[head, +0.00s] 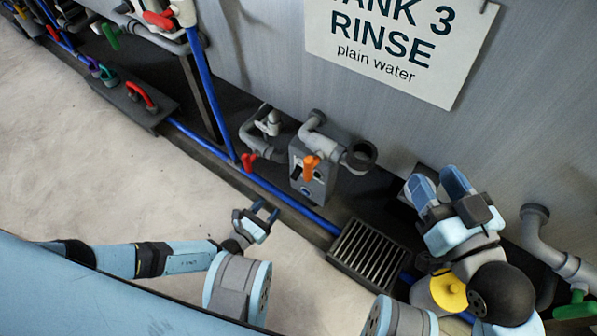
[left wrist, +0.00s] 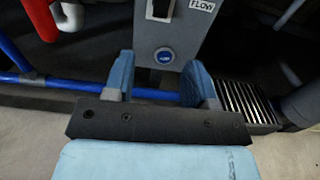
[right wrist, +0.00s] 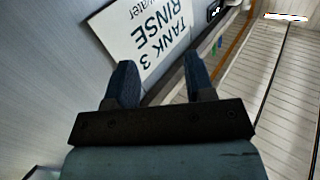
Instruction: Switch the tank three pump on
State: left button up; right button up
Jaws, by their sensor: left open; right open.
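The tank 3 sign (head: 400,50) hangs on the grey tank wall and also shows in the right wrist view (right wrist: 150,40). Below it, a grey pump box (head: 322,188) with an orange handle (head: 311,166) stands at the wall's foot. In the left wrist view the box (left wrist: 186,30) has a FLOW label (left wrist: 202,5) and a round blue button (left wrist: 164,56). My left gripper (head: 266,210) is open and empty, in front of the box; the button appears between its fingers (left wrist: 160,80). My right gripper (head: 437,183) is open and empty near the wall, right of the box.
A blue pipe (head: 275,190) runs along the floor channel before the box. A floor grate (head: 370,252) lies right of it. Red (head: 249,161) and green (head: 575,308) valve handles flank the area. The pale floor (head: 130,180) at left is clear.

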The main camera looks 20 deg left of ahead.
aim_at(293, 177)
pick_arm(q)
jog(key=b+x, duration=0.4)
jog(key=x, duration=0.9)
jog(key=shift+w, duration=0.25)
pick_arm(e)
jog(key=n, duration=0.1)
jog(key=w+d+n+t, duration=0.1)
jog(key=shift+w+r+n+y, duration=0.2)
jog(key=shift+w+n+y, duration=0.1)
jog(key=shift+n, duration=0.1)
jog(key=shift+s, duration=0.1)
pick_arm(q)
jog(key=c, duration=0.9)
pick_arm(e)
jog(key=shift+r, duration=0.2)
